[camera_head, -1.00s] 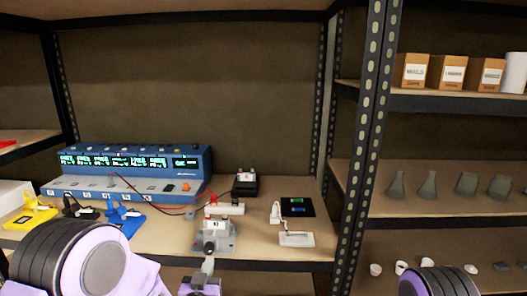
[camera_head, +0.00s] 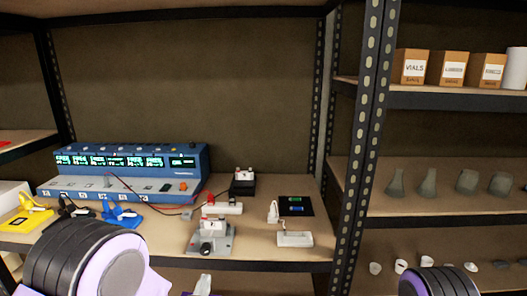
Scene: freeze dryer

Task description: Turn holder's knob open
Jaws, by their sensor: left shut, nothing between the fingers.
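The holder (camera_head: 222,238), a small grey fixture with a white block on top, stands near the front edge of the shelf, left of centre. Its dark round knob (camera_head: 207,248) faces me at the front; its turn angle is too small to tell. My left gripper (camera_head: 204,281) shows only at the bottom edge, its pale fingers shut and empty. It is below and in front of the knob, apart from it. The rest of this gripper is cut off by the frame. My right gripper is out of view; only part of my right arm shows at the bottom right.
A blue instrument (camera_head: 130,172) with lit displays stands behind left, with wires running toward the holder. Yellow (camera_head: 27,217), black and blue clamps lie in front of it. A black pad (camera_head: 296,206) and white block (camera_head: 295,239) lie to the right. A perforated post (camera_head: 365,150) stands farther right.

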